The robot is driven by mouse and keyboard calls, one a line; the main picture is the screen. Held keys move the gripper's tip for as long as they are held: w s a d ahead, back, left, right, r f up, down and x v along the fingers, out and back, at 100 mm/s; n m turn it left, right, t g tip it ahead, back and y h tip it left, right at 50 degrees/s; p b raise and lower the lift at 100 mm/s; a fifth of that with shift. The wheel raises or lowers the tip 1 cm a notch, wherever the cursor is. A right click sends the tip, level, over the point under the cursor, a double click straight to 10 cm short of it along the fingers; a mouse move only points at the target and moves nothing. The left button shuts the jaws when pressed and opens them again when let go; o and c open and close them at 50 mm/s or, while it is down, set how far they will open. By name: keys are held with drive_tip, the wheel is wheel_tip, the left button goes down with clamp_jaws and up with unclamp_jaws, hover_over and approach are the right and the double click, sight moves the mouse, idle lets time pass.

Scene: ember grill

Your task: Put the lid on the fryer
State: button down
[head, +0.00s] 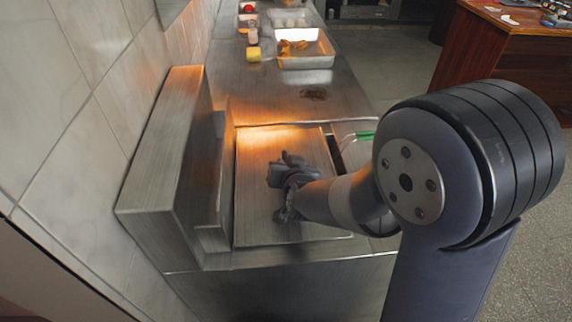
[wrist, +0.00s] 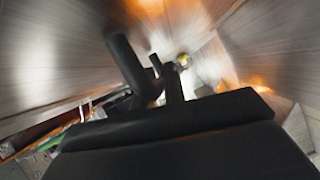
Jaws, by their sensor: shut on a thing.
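The lid (head: 262,200) is a square, brushed-steel plate in the head view. It lies over the left part of the steel fryer (head: 340,262), beside the fryer's raised back. I cannot tell whether it rests fully on the rim or is held slightly above it. My gripper (head: 287,172) is over the lid's middle and shut, apparently on the lid's handle, which the fingers mostly hide. In the wrist view my gripper (wrist: 160,78) shows dark fingers against blurred steel. To the right of the lid, an uncovered part of the fryer shows a green-handled basket (head: 364,135).
Beyond the fryer is a steel counter (head: 270,85) with a dark smudge. A tray of food (head: 305,61), a yellow item (head: 254,53) and small containers stand farther back. A tiled wall (head: 75,130) bounds the left. A wooden counter (head: 485,55) stands at far right.

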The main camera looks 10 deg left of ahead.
drive_tip(key=shift+f+b, duration=0.4)
drive_tip(key=shift+b, duration=0.05)
drive_tip(key=c, duration=1.7)
unclamp_jaws()
drive_tip(key=o, duration=0.3)
drive_tip(key=p+v, duration=0.1)
drive_tip(key=v, duration=1)
drive_tip(key=shift+p, duration=0.35)
drive_tip(key=shift+w+a+f, duration=0.1)
